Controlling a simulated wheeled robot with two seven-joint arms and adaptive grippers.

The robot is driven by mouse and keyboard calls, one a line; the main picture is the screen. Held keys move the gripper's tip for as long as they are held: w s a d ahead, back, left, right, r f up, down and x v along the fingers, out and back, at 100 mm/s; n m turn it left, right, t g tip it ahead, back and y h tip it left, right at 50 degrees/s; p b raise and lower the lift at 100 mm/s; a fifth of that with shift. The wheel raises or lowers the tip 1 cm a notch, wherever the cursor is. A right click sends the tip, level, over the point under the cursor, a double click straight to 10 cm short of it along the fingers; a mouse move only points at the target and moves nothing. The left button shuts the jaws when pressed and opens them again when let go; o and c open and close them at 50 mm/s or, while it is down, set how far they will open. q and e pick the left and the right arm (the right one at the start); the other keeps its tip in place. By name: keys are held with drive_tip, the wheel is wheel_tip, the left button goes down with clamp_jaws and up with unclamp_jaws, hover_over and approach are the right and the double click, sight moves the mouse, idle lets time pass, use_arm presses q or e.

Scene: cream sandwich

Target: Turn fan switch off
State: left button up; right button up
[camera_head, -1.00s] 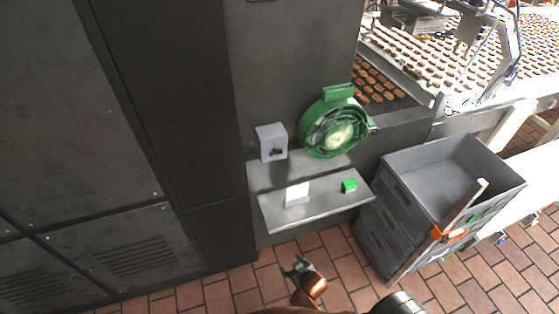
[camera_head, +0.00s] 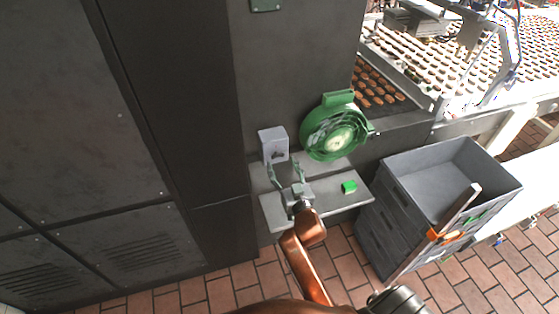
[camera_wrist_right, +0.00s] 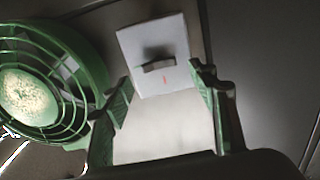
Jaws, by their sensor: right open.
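The fan switch (camera_head: 273,144) is a grey box with a dark knob, fixed to the dark wall left of the fan. In the right wrist view the switch (camera_wrist_right: 155,50) shows its knob (camera_wrist_right: 156,66) and a small red mark below it. The green caged fan (camera_head: 335,128) is on the wall; it is at the left in the wrist view (camera_wrist_right: 40,85). My right gripper (camera_head: 286,170) is open and empty, just below and in front of the switch. In the wrist view its green fingers stand apart to either side of the switch's lower part. My left gripper is not seen.
A metal shelf (camera_head: 330,207) juts out below the switch and fan, with a small green block (camera_head: 349,187) on it. Stacked grey crates (camera_head: 420,190) stand at the right. A conveyor with many biscuits (camera_head: 450,65) runs behind.

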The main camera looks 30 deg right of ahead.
sight(278, 157)
drive_tip(key=shift+x, duration=1.55)
drive_tip(key=shift+c, duration=0.3)
drive_tip(key=shift+a, duration=0.1)
drive_tip(key=c, duration=1.1)
